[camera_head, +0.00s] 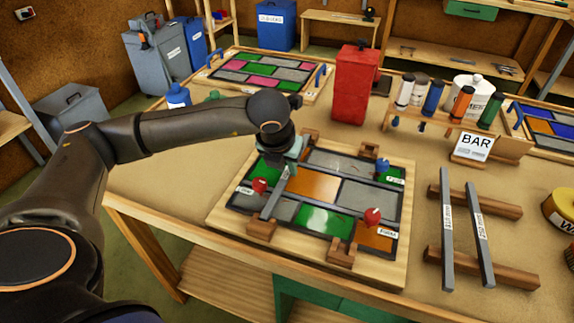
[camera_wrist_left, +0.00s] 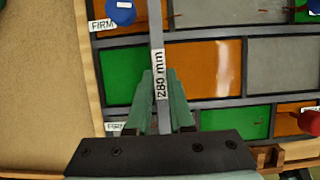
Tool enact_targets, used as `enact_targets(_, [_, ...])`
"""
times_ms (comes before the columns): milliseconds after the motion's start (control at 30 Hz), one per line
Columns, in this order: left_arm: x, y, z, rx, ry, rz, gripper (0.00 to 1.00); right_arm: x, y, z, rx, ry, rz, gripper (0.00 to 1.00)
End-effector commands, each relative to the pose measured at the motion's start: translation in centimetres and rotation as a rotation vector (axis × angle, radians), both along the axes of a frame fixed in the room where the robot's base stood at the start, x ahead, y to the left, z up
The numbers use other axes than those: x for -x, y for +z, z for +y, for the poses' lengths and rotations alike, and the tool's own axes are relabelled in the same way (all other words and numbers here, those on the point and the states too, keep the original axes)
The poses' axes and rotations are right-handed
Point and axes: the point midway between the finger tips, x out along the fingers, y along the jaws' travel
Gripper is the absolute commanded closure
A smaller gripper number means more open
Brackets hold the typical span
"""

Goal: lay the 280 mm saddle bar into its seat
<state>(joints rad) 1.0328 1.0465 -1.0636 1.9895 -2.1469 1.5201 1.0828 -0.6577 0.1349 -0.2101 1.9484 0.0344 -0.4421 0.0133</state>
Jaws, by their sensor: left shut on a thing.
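The 280 mm saddle bar (camera_head: 271,203) is a grey strip held by my left gripper (camera_head: 287,166) over the left part of the leaded panel (camera_head: 316,187). I cannot tell if the bar touches the blocks. The arm hides part of it. My right gripper is out of view.
Red knobs (camera_head: 372,217) and a blue knob (camera_head: 383,165) stand on the panel. Another notched block (camera_head: 342,252) is at its front edge. Two grey bars (camera_head: 447,230) lie on a wooden rack to the right. A red box (camera_head: 354,85) stands behind the panel.

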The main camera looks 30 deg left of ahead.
Motion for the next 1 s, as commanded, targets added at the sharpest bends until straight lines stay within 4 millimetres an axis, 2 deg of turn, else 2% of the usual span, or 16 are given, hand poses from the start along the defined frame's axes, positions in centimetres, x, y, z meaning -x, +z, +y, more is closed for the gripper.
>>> enact_targets(167, [-0.1, -0.3, 0.0, 0.001, 0.0, -0.005, 1.0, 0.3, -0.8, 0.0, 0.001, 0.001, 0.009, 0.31])
enact_targets(200, [0.0, -0.3, 0.0, 0.0, 0.0, 0.0, 0.77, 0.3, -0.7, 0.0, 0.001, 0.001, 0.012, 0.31])
enact_targets(433, [0.0, -0.3, 0.0, 0.0, 0.0, 0.0, 0.51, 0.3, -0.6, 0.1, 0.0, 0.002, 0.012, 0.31])
enact_targets(667, [0.0, -0.2, 0.0, 0.0, 0.0, 0.0, 0.5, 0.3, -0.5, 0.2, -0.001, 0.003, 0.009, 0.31])
enact_targets(833, [0.1, 0.6, -0.1, 0.001, -0.001, -0.003, 0.5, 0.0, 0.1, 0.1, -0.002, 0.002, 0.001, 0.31])
enact_targets(1000, [1.2, 3.6, -0.4, 0.002, -0.002, -0.007, 0.5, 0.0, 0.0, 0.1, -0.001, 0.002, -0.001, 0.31])
